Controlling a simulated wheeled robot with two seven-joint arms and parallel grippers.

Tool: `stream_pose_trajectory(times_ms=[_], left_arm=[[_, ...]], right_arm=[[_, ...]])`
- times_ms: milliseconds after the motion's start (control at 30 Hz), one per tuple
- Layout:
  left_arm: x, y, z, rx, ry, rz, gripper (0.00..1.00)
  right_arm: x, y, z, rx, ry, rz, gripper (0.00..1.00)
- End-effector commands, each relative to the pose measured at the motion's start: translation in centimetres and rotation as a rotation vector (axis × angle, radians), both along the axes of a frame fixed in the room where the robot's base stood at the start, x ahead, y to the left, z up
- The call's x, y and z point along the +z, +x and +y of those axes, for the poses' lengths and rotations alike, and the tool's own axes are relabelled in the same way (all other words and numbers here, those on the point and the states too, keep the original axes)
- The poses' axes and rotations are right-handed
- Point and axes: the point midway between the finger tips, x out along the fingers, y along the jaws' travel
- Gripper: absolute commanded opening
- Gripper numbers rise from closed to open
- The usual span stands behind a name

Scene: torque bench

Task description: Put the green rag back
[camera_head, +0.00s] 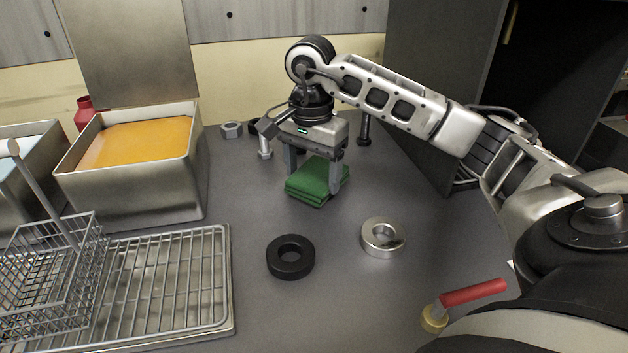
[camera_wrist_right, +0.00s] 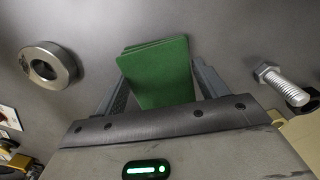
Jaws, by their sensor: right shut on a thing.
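The green rag (camera_head: 312,184) is a folded, layered square at the middle of the bench. It also shows between the fingers in the right wrist view (camera_wrist_right: 158,75). My right gripper (camera_head: 314,176) points down over it and is shut on the rag, one finger at each side. The rag is at or very close to the bench top; I cannot tell whether it is clear of it. My left gripper is not in view.
A black ring (camera_head: 290,257) and a steel ring (camera_head: 383,238) lie in front of the rag. Bolts (camera_head: 364,129) and a nut (camera_head: 231,130) stand behind. At left are a tank of orange liquid (camera_head: 190,178), a wire basket (camera_head: 50,265) and a rack tray (camera_head: 222,290). A red-handled tool (camera_head: 472,293) is front right.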

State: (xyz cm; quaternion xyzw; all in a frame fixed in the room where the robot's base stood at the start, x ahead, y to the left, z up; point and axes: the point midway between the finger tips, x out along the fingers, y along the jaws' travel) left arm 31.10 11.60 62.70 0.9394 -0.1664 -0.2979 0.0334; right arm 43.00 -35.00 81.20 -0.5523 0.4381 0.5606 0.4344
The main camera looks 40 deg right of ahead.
Motion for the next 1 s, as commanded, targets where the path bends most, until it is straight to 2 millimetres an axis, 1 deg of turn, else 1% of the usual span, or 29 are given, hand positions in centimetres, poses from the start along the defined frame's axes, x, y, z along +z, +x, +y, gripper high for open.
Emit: stream_pose_trajectory(times_ms=[33, 267, 400, 433, 467, 500, 800, 900, 1000], left_arm=[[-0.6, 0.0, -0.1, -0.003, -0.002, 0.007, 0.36], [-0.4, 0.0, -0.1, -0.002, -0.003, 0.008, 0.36], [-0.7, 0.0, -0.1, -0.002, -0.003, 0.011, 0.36], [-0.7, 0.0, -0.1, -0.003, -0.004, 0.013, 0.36], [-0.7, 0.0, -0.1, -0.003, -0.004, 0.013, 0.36], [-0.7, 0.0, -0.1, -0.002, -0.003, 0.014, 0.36], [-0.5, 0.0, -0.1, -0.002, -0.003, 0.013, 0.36], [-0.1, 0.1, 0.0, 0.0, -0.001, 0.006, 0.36], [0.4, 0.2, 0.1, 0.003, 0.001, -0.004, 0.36]], right_arm=[[-0.5, 0.1, 0.1, 0.001, 0.0, -0.001, 0.47], [-0.3, 0.1, 0.1, 0.002, 0.0, -0.001, 0.47], [-0.7, 0.0, 0.1, 0.002, 0.0, 0.0, 0.47], [-0.7, 0.0, 0.1, 0.002, 0.0, 0.0, 0.75], [-0.6, 0.0, 0.1, 0.002, 0.0, 0.0, 0.83], [-0.6, 0.0, 0.1, 0.002, 0.0, 0.0, 0.94], [-0.4, 0.1, 0.1, 0.002, 0.0, 0.0, 0.94], [0.4, 0.1, 0.1, 0.001, 0.0, -0.003, 0.94], [2.1, 0.2, 0.1, 0.002, 0.001, -0.004, 0.94]])
